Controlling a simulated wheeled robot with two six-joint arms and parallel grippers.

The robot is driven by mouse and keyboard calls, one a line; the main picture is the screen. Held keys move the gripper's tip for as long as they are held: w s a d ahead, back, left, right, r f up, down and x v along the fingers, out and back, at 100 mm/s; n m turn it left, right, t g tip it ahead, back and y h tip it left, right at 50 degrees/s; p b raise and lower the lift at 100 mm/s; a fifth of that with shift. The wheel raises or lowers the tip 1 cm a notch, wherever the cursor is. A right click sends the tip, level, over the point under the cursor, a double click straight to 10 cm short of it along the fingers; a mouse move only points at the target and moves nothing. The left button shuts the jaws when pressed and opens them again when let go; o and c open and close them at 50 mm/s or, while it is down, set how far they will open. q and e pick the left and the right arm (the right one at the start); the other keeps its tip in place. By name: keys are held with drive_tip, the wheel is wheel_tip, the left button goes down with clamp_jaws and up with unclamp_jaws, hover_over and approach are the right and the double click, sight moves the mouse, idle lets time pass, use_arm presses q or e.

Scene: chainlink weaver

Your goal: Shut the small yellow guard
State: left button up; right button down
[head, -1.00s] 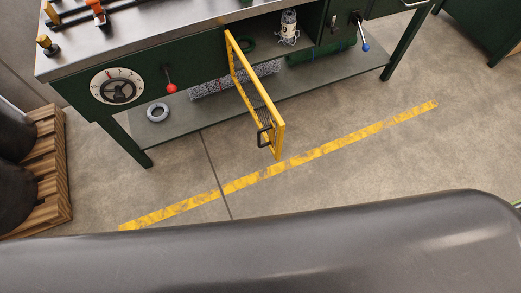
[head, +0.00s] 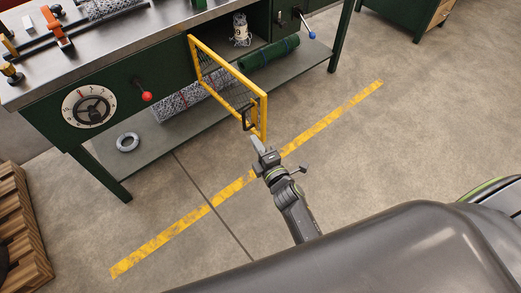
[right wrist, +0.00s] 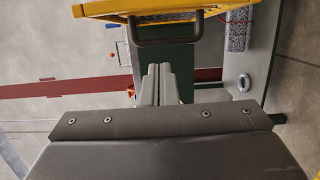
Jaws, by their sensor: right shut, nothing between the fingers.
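The yellow guard (head: 229,70) is a mesh-filled frame standing open, swung out from the front of the green machine bench. Its dark handle (head: 246,119) is on the outer end; in the right wrist view the handle (right wrist: 166,41) hangs below the yellow frame (right wrist: 140,8). My right gripper (head: 257,143) is shut and empty, just below the handle in the head view. In the right wrist view its closed fingertips (right wrist: 159,68) point toward the handle, with a small gap in the picture; contact is not visible. My left gripper is not in view.
The bench (head: 150,62) has a dial (head: 89,107), a red-knobbed lever (head: 146,96) and a blue-knobbed lever (head: 311,34). A lower shelf holds a grey ring (head: 127,142) and a green mesh roll (head: 268,53). Wooden pallets (head: 22,225) stand at left. The floor around a yellow line is clear.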

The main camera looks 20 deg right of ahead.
sight(259, 123)
drive_tip(key=w+d, duration=0.1)
drive_tip(key=w, duration=0.1)
drive_tip(key=w+d, duration=0.1)
drive_tip(key=w, duration=0.1)
drive_tip(key=w+d+b, duration=0.1)
drive_tip(key=w, duration=0.2)
drive_tip(key=shift+w, duration=0.1)
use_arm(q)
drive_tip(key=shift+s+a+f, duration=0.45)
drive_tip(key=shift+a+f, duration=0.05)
use_arm(e)
drive_tip(key=shift+a, duration=0.1)
